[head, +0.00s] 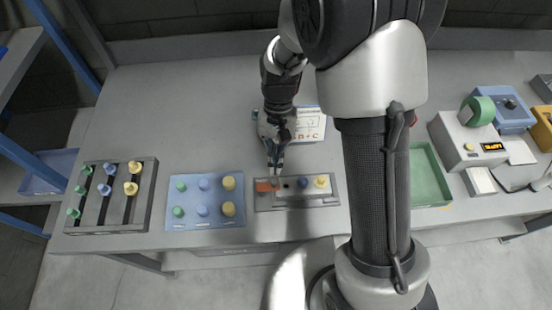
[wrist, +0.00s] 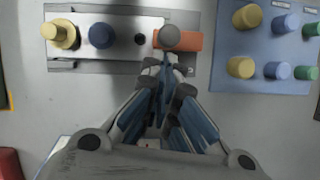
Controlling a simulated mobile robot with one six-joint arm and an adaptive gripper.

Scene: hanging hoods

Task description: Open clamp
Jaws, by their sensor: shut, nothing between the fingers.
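The fixture (head: 330,198) is a grey plate at the front edge of the bench. It has an orange clamp bar (head: 265,186) at its left end, an empty dark hole, a blue peg (head: 303,183) and a yellow peg (head: 321,181). In the wrist view the orange bar (wrist: 190,41) lies across the plate, with a round grey knob (wrist: 171,38) at its inner end. My gripper (head: 276,170) is shut and empty, pointing down just behind the orange bar. In the wrist view its fingertips (wrist: 165,64) are close to the knob; I cannot tell whether they touch it.
A blue tray (head: 190,218) with several coloured pegs lies left of the fixture. A dark slotted rack (head: 150,172) with pegs is further left. A printed card (head: 312,124) lies behind my gripper. A green bin (head: 430,180) and devices stand to the right. The back left bench is clear.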

